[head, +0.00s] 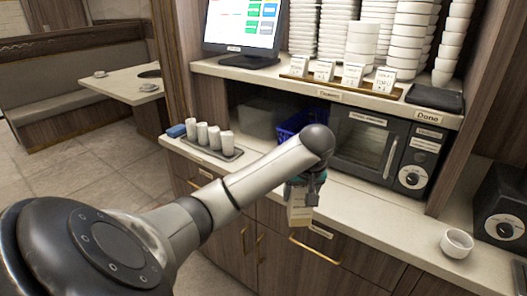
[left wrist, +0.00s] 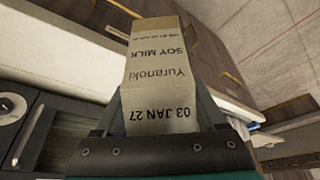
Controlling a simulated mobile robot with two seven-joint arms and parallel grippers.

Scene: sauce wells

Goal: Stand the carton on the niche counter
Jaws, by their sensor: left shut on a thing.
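The carton (head: 299,213) is a tan box. In the left wrist view the carton (left wrist: 165,72) shows print reading "Yuranoki SOY MILK" and "03 JAN 27". My left gripper (head: 303,188) is shut on it, with one finger on each side in the left wrist view (left wrist: 162,108). In the head view the carton hangs below the gripper, in front of the drawer fronts near the counter's front edge. The niche counter (head: 355,205) is the pale lower worktop below the shelf; my left arm hides part of it. My right gripper is not in view.
On the counter, a tray (head: 228,156) of white cups stands at left, a blue basket (head: 290,126) further back and a microwave (head: 365,145) at right. A white bowl (head: 457,243) sits far right. The shelf (head: 310,85) overhangs the niche. The front strip looks clear.

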